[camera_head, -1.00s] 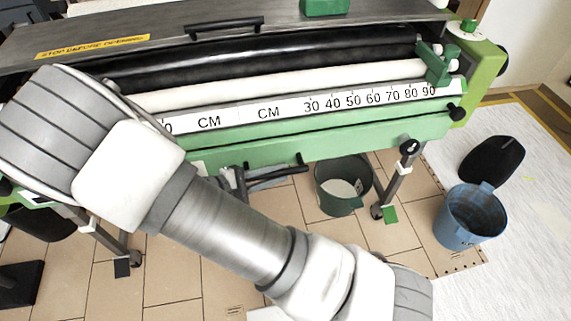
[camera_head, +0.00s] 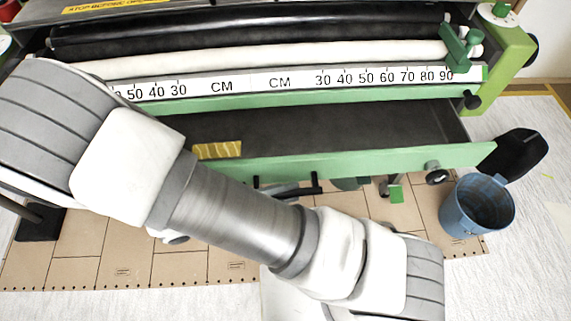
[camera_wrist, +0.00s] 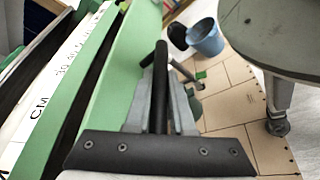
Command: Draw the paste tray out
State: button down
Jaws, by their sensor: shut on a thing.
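The paste tray (camera_head: 340,125) is a dark, shallow tray with a green front panel (camera_head: 395,160). It stands well out from the machine below the white ruler strip (camera_head: 222,86). A yellow label (camera_head: 217,150) shows at its left inside the front. A black bar handle (camera_head: 300,191) sits on the front panel. In the wrist view the green panel (camera_wrist: 130,65) runs beside the same handle (camera_wrist: 160,75). My gripper (camera_wrist: 160,105) is shut on the handle, with its grey fingers on either side of the bar. In the head view my arm hides part of the tray's left side.
A blue bucket (camera_head: 477,207) stands on the floor right of the tray, with a black object (camera_head: 520,155) behind it. Black and white rollers (camera_head: 260,40) lie above. The brown floor mat (camera_head: 130,262) is mostly clear.

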jog(key=s, duration=0.6)
jog(key=shift+s+p, duration=0.25)
jog(key=shift+p, duration=0.05)
jog(key=c, duration=0.8)
grip_release()
jog(key=shift+o, duration=0.2)
jog(key=shift+a, duration=0.1)
jog(key=p+v, duration=0.2)
jog(key=v, duration=1.5)
jog(key=shift+a, duration=0.15)
